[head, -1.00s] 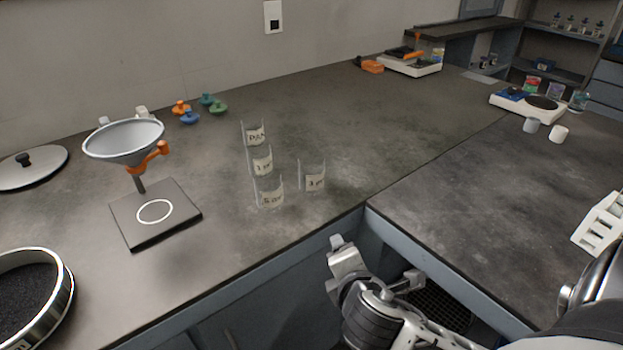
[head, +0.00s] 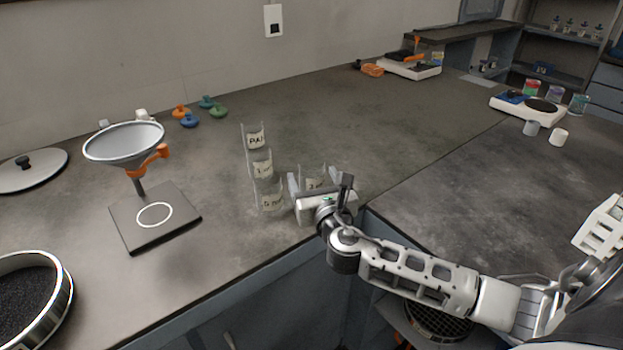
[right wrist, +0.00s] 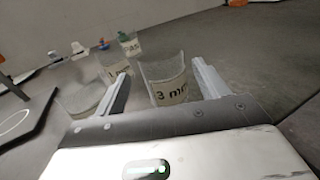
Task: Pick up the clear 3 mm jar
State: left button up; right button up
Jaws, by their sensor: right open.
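The clear 3 mm jar (head: 315,181) stands upright on the dark bench, partly hidden behind my right gripper (head: 320,183) in the head view. In the right wrist view the jar (right wrist: 166,80) shows its "3 mm" label facing me. My right gripper (right wrist: 160,70) is open, with one finger on each side of the jar and a visible gap at each side. Whether the jar lies fully between the fingertips is hard to tell. My left gripper is not in view.
Three similar clear labelled jars, the nearest (head: 268,196) close to my left-hand finger, stand in a row left of the 3 mm jar. A funnel (head: 124,143) on a stand is further left.

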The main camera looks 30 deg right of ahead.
aim_at(309, 164)
jog(key=x, duration=0.5)
jog(key=shift+w+d, duration=0.2)
jog(key=shift+d, duration=0.15)
jog(key=shift+r, duration=0.1)
jog(key=c, duration=1.1)
